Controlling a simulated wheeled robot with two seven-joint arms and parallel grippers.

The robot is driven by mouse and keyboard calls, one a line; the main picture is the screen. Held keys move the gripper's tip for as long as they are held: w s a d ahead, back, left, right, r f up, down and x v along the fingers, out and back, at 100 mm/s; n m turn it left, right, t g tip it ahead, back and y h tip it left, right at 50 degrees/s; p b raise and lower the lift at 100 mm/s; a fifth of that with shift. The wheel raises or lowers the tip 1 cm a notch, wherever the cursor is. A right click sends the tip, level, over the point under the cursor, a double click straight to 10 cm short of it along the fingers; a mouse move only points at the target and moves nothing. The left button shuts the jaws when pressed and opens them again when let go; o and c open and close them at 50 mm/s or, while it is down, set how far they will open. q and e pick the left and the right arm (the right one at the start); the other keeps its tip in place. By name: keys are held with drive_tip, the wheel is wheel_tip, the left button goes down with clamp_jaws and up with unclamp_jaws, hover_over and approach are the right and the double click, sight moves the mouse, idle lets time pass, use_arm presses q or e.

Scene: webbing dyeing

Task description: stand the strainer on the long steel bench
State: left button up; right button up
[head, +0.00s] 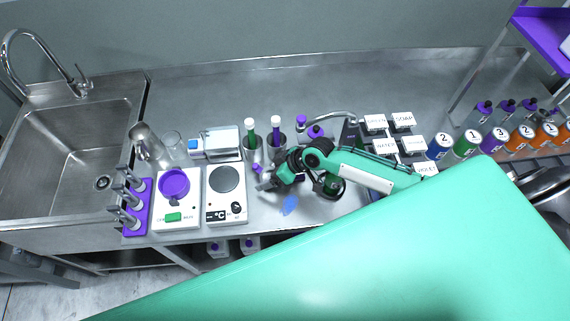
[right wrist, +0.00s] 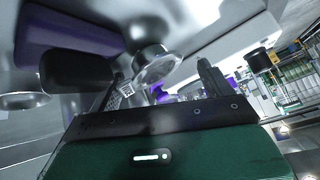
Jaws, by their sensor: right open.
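The long steel bench (head: 255,95) runs across the head view, right of the sink. My right gripper (head: 266,181) is low over the bench, just right of the hot plate, with its jaws open. In the right wrist view its dark fingers (right wrist: 148,78) stand apart, with a shiny round steel piece (right wrist: 155,65) and a patch of mesh (right wrist: 126,91) between or beyond them. The mesh may belong to the strainer; I cannot tell whether it touches a finger. In the head view my arm and gripper cover this spot, and I cannot pick out the strainer clearly. My left gripper is out of view.
A hot plate (head: 227,206) and a scale with a purple bowl (head: 174,183) stand left of the gripper. Steel cups (head: 252,149) with marker-like sticks stand behind it. Labelled boxes (head: 412,146) and numbered bottles (head: 466,144) stand right. The bench's back is clear.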

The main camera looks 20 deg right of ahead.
drive_tip(key=shift+d+r+b, duration=0.2)
drive_tip(key=shift+d+b, duration=0.15)
drive_tip(key=shift+d, duration=0.25)
drive_tip(key=b+v, duration=0.2)
drive_tip(key=v, duration=0.9)
drive_tip(key=shift+r+b, duration=0.3)
drive_tip(key=shift+r, duration=0.05)
